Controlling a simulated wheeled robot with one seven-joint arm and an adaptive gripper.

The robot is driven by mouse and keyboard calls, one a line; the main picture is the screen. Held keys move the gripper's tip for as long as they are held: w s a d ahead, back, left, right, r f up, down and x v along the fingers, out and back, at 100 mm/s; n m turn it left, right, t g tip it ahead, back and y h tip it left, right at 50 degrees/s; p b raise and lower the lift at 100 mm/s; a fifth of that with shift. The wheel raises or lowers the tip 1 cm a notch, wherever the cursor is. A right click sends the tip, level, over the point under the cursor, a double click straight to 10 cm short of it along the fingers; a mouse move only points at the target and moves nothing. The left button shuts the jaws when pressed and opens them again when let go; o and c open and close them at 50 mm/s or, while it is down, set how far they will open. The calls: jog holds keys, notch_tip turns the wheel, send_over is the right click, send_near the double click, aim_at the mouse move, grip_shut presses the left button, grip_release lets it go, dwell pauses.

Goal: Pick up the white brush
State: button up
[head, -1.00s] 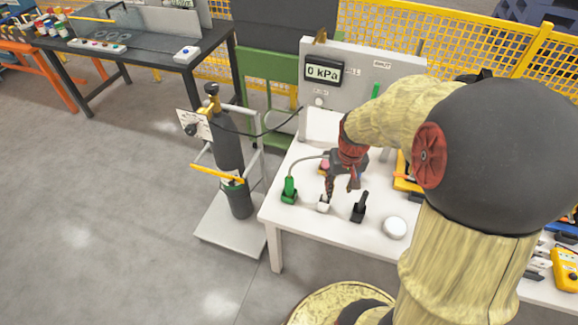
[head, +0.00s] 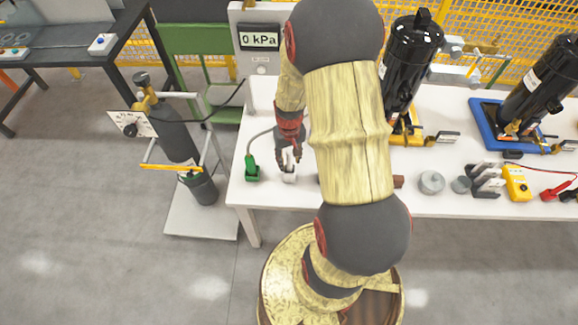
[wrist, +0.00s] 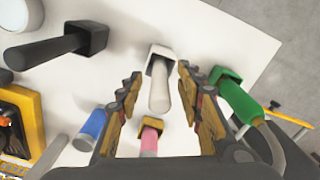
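The white brush (wrist: 160,88) stands upright on the white table, its handle pointing toward the wrist camera. In the head view the white brush (head: 289,177) is small, and my gripper (head: 290,156) is right above it, pointing down. In the wrist view my gripper (wrist: 158,82) is open, with one finger on each side of the brush's handle. Gaps show between the handle and both fingers. How far down the handle the fingertips reach cannot be told.
A pink-handled item (wrist: 150,138) and a blue cylinder (wrist: 92,124) are near the gripper. The gauge panel (head: 262,70) rises behind. Bare table (wrist: 200,35) lies beyond the brush.

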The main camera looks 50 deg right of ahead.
notch_tip(320, 180, down, 2)
jog(key=shift+f, duration=0.1)
jog(key=shift+c, duration=0.4)
grip_shut()
